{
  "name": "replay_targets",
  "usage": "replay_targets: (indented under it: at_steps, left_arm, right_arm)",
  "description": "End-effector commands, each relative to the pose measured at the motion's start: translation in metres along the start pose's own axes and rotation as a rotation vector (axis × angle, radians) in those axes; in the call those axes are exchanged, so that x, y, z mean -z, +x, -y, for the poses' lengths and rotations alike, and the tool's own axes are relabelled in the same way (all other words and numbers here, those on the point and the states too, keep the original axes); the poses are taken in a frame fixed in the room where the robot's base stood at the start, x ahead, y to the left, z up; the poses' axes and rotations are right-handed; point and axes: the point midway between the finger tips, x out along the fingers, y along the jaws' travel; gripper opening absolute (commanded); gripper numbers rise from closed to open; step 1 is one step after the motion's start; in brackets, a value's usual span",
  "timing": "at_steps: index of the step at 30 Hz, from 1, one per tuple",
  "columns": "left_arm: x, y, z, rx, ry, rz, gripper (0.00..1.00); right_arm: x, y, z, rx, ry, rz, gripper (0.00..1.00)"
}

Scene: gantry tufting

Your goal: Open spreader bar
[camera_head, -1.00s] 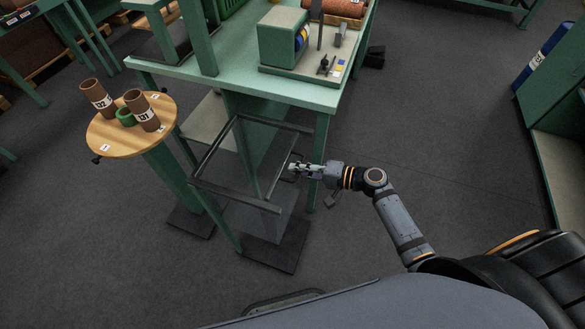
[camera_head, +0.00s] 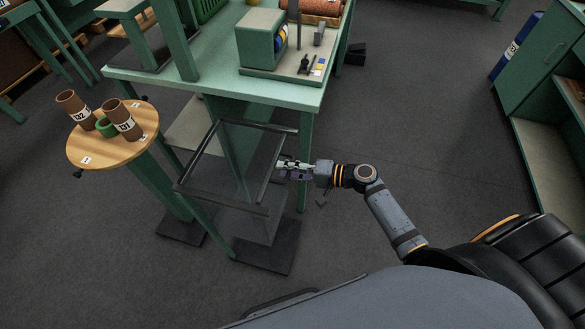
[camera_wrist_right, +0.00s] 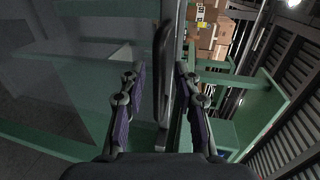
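A dark frame with a clear panel (camera_head: 226,165) sticks out from the green bench. Its right-hand dark bar (camera_head: 272,170) carries a dark bow handle, seen upright in the right wrist view (camera_wrist_right: 160,75). I cannot tell which bar is the spreader bar. My right gripper (camera_head: 281,168) is at this right-hand bar. In the wrist view its purple-padded fingers (camera_wrist_right: 159,88) are open, one on each side of the handle, with visible gaps. The head view does not show the handle clearly behind the fingers. My left gripper is not in view.
The green bench (camera_head: 215,86) carries a boxy device (camera_head: 262,42). A green cabinet (camera_head: 540,75) is at the far right. The floor between is clear.

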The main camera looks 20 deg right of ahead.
Motion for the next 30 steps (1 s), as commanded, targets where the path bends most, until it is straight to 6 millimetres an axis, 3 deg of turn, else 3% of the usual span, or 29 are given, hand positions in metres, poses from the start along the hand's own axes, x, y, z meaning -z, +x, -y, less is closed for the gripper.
replay_targets:
  at_steps: [4,15,21,30]
  left_arm:
    - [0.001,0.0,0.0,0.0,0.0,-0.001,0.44]
    - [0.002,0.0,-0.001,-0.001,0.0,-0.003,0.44]
    - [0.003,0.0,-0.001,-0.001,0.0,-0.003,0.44]
    - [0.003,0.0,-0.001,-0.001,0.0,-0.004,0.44]
  right_arm:
    - [0.0,-0.021,-0.002,-0.007,-0.003,0.0,0.32]
    - [-0.001,-0.101,-0.002,-0.007,-0.001,0.003,0.32]
    - [0.0,-0.117,0.0,-0.002,-0.001,0.001,0.32]
    - [0.0,-0.119,0.0,0.0,-0.001,0.0,0.32]
